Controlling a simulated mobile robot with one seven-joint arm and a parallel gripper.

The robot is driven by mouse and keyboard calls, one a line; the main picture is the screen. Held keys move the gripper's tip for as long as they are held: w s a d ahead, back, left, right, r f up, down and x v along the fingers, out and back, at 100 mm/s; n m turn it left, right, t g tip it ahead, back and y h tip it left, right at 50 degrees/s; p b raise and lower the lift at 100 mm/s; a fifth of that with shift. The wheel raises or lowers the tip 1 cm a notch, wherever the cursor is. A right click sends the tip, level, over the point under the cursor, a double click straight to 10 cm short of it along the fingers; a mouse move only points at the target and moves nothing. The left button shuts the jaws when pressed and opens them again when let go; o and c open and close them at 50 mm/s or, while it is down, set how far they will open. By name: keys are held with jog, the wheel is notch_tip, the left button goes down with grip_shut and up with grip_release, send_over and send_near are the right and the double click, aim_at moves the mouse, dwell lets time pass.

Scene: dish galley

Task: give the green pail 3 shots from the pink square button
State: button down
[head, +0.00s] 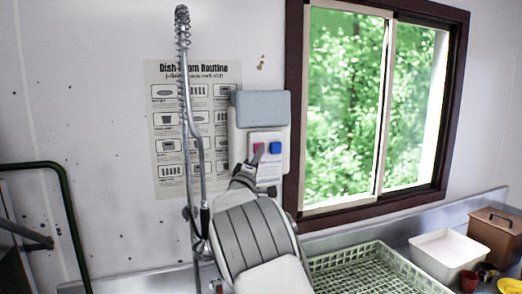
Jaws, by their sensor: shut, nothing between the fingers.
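The pink square button (258,147) is on the front of a white wall dispenser (240,120) with a blue-grey top, left of the window. A blue square button (276,147) sits to its right. My gripper (258,158) is shut and empty, its fingertips at the lower edge of the pink button and partly covering it. I cannot tell whether they touch it. No green pail can be made out in this view; my arm hides the area below the dispenser.
A spray hose (196,130) on a metal pipe rises just left of my arm. A pale green rack (365,272) lies on the counter at lower right, with a white tub (445,250), a brown box (496,235) and small cups beyond. A dark green rail (66,210) is at left.

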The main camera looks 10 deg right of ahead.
dwell(0.5)
jog(key=shift+s+d+b, duration=0.15)
jog(key=shift+s+b, duration=0.65)
jog(key=shift+s, duration=0.25)
jog(key=shift+w, duration=0.2)
jog(key=shift+w+p, duration=0.25)
jog(key=shift+p, duration=0.05)
jog(key=shift+w+a+p, duration=0.2)
jog(key=shift+w+p, duration=0.25)
jog(key=shift+w, duration=0.15)
dwell(1.2)
jog(key=shift+s+d+b, duration=0.2)
jog(key=shift+s+b, duration=0.5)
jog(key=shift+s, duration=0.3)
